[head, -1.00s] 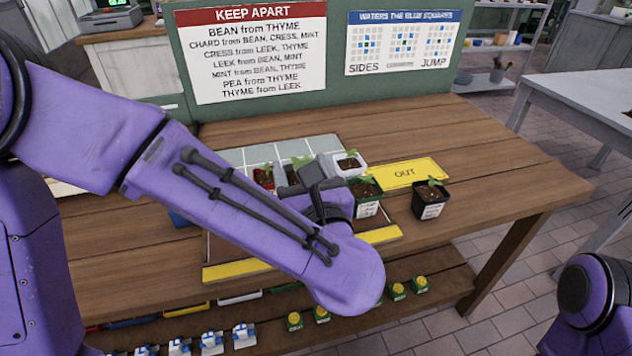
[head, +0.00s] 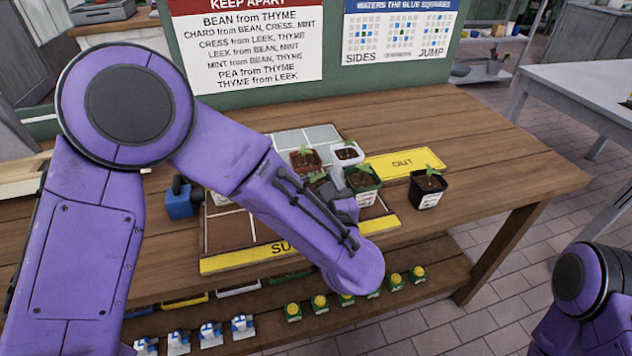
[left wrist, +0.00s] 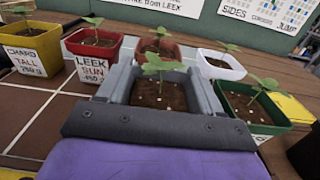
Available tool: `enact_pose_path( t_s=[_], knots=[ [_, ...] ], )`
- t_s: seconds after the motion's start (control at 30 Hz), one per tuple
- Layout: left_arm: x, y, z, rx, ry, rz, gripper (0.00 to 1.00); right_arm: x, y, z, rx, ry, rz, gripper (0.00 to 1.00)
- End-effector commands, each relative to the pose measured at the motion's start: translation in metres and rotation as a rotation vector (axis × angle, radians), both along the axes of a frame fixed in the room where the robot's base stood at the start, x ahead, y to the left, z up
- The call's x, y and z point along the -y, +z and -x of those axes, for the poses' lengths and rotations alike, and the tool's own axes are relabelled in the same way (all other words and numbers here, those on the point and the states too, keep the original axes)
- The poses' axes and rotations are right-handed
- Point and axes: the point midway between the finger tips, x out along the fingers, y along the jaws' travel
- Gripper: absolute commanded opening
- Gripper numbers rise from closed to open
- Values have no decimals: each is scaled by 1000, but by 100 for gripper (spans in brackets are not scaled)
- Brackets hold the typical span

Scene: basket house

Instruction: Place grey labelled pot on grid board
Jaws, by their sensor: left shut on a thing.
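My left gripper (head: 336,182) is shut on the grey pot (left wrist: 158,96), which holds dark soil and a green seedling. In the left wrist view the pot sits upright between the grey fingers; its label is hidden. In the head view my forearm partly covers it. The pot is low over the grid board (head: 228,234), among other pots; I cannot tell whether it touches the board. The board has grey and brown tiles and a yellow front strip. My right gripper is not in view.
A reddish pot (head: 305,160) and a white pot (head: 347,153) stand behind the held pot; a green pot (head: 365,179) is close on its right. A black pot (head: 428,188) stands near the yellow OUT mat (head: 400,163). Yellow (left wrist: 35,50) and red (left wrist: 92,55) labelled pots stand left.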

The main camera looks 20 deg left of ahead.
Motion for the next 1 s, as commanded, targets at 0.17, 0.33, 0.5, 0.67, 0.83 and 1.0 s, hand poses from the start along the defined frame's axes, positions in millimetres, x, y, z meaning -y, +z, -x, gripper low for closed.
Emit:
enact_pose_path(
  t_s=[0.17,0.33,0.5,0.67,0.83,1.0],
  knots=[
    [0,0,0,0,0,0,76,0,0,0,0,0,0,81],
    [0,1,0,0,0,0,76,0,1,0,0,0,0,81],
    [11,1,16,-1,-3,-1,76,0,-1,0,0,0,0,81],
    [36,1,51,1,-6,-2,76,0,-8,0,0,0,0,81],
    [57,1,83,0,-4,-1,76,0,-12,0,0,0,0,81],
    [66,2,98,-1,-1,-1,76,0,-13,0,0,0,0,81]
  ],
)
